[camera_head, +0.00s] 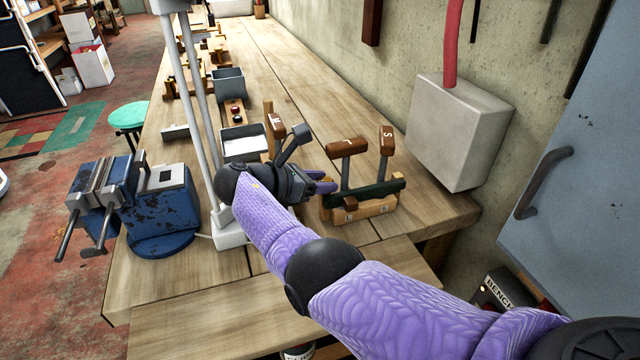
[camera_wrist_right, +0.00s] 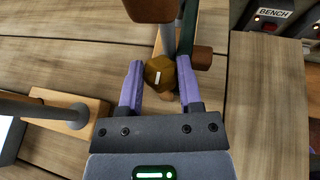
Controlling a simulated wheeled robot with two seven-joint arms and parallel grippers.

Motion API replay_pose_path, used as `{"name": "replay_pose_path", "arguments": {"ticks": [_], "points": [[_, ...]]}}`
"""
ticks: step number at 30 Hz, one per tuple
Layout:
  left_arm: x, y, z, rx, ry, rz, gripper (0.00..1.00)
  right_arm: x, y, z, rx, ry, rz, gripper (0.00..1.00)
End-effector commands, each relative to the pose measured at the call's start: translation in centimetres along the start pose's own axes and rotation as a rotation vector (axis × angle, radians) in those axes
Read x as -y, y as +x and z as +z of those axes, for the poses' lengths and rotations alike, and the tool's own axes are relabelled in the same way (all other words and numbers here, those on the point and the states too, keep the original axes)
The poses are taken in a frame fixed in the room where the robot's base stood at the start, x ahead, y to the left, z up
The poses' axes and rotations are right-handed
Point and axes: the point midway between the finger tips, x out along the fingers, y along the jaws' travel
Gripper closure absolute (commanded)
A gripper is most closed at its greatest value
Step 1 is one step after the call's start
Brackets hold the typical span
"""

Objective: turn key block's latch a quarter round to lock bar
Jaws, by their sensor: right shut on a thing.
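The key block (camera_head: 362,212) is a pale wooden base on the bench with small labelled plates on its front. A dark green bar (camera_head: 372,192) lies along it, and two brown-topped levers (camera_head: 347,146) stand at it. The bar also shows in the right wrist view (camera_wrist_right: 188,30). The latch (camera_wrist_right: 159,74) is a brown faceted knob with a white mark running nearly up and down in the wrist view. My right gripper (camera_wrist_right: 160,70) is shut on the latch, one purple finger on each side. In the head view, the gripper (camera_head: 322,184) hides the latch. My left gripper is out of view.
Another wooden block with a brown-topped lever (camera_head: 275,125) stands just behind my right gripper. A grey box (camera_head: 455,130) on the wall is to the right. A blue vise (camera_head: 165,205) and a pale lamp stand (camera_head: 230,238) are left. Bare bench lies in front.

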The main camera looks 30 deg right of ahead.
Motion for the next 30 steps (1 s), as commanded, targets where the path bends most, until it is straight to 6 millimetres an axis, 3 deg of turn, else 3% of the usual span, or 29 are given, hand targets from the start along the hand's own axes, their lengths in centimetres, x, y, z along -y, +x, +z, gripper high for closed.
{"name": "replay_pose_path", "arguments": {"ticks": [7, 8, 13, 22, 30], "points": [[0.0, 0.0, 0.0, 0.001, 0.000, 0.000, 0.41, 0.0, 0.0, -0.1, -0.002, -0.001, -0.002, 1.00], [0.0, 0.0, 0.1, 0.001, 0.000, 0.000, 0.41, 0.0, 0.0, -0.1, -0.002, -0.001, -0.001, 0.53], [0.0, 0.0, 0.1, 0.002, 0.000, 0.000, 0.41, 0.0, 0.0, 0.0, -0.002, -0.001, -0.001, 0.19], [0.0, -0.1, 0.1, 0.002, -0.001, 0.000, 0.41, 0.0, -0.4, 0.0, -0.002, -0.001, 0.001, 0.19], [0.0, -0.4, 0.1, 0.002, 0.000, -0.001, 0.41, -0.1, -6.8, -0.1, -0.003, -0.002, 0.004, 0.19]]}}
